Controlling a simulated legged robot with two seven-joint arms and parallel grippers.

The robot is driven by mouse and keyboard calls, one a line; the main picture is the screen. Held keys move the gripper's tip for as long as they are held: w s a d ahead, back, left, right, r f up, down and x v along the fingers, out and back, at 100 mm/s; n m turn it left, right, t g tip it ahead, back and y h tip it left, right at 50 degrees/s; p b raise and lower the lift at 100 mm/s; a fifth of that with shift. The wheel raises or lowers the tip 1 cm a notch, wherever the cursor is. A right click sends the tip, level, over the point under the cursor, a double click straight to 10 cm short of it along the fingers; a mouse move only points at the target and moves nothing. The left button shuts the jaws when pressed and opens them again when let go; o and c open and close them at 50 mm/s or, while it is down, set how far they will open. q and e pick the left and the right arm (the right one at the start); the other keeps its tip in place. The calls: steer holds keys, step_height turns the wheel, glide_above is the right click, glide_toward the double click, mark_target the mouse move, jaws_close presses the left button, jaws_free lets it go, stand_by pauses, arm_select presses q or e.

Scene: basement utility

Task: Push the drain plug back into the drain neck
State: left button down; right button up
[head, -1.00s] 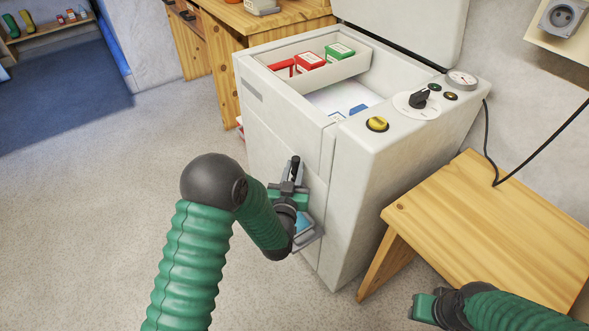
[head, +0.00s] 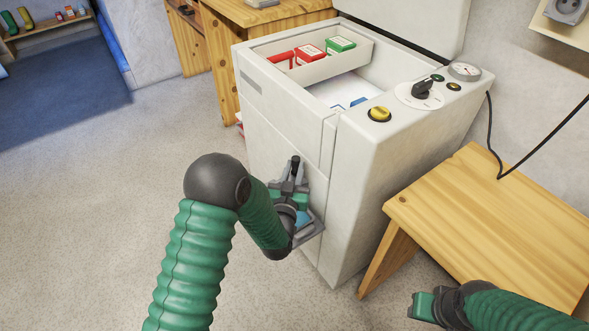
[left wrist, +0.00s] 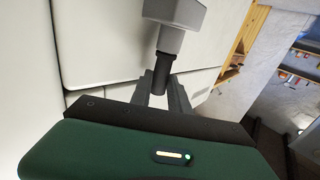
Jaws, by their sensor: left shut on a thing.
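My left gripper (head: 295,178) is at the front of the white washing machine (head: 350,200), low on its front face. Its grey fingers are shut on a dark cylindrical piece, which looks like the drain plug (left wrist: 161,75). In the left wrist view this piece runs from between the fingers to a grey block (left wrist: 175,14), which may be the drain neck. I cannot tell how deeply they are joined. In the head view the dark piece (head: 295,163) stands up above my fingers. My right gripper (head: 424,307) is at the bottom right, away from the machine; its jaws are unclear.
A grey tray-like part (head: 310,235) with blue in it sits below my left gripper, partly hidden. A wooden bench (head: 490,220) stands right of the machine. Red and green boxes lie in the open top compartment. The floor (head: 100,220) at left is clear.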

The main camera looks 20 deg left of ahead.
arm_select(q)
steer(key=c, duration=1.2)
jaws_free()
steer(key=shift+f, duration=0.15)
steer(key=shift+o, duration=0.2)
steer(key=shift+s+d, duration=0.1)
steer(key=shift+s, duration=0.2)
steer(key=s+d+p, duration=0.1)
steer(key=s+p, duration=0.2)
steer(key=s, duration=1.3)
steer(key=shift+d, duration=0.35)
steer(key=shift+f, duration=0.1)
